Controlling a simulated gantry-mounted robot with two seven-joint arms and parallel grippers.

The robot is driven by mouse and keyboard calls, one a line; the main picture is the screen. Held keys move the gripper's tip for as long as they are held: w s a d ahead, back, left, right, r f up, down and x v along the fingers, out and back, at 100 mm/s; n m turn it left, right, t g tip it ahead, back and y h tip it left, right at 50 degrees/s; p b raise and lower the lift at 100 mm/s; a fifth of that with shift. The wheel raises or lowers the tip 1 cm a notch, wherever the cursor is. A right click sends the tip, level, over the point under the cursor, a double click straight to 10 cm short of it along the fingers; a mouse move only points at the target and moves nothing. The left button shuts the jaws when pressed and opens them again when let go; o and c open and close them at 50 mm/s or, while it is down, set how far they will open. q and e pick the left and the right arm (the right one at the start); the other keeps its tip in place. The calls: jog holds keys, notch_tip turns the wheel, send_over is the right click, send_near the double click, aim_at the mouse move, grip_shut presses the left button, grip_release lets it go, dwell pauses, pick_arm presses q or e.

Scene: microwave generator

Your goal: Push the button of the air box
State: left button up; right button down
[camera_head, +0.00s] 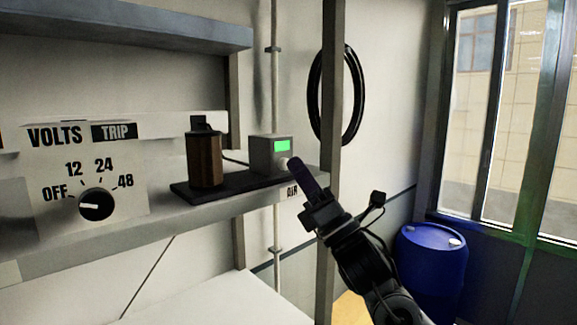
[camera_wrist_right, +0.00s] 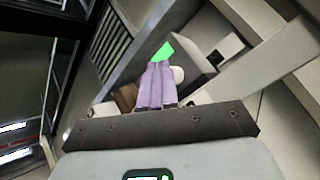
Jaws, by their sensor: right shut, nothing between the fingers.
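The air box (camera_head: 268,155) is a small grey box with a lit green display (camera_head: 282,146) on its front. A pale round button (camera_head: 285,164) sits below the display, partly covered by my fingertips. My right gripper (camera_head: 299,166) is shut and empty, its purple-dark fingers pointing up and left at the button. I cannot tell whether they touch it. In the right wrist view the shut purple fingers (camera_wrist_right: 157,80) lie in front of the green display (camera_wrist_right: 163,51), with the whitish button (camera_wrist_right: 179,74) just beside their tips. My left gripper is not in view.
A brown cylinder (camera_head: 204,160) stands left of the box on the same dark base (camera_head: 222,188) on the shelf. A volts dial (camera_head: 96,204) is further left. A grey post (camera_head: 330,100) rises close behind my right gripper. A blue barrel (camera_head: 432,270) stands at right.

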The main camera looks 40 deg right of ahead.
jog(key=shift+w, duration=0.4)
jog(key=shift+s, duration=0.1)
dwell(0.4)
jog(key=shift+s+d+b, duration=0.1)
jog(key=shift+s+b, duration=0.45)
jog(key=shift+s, duration=0.3)
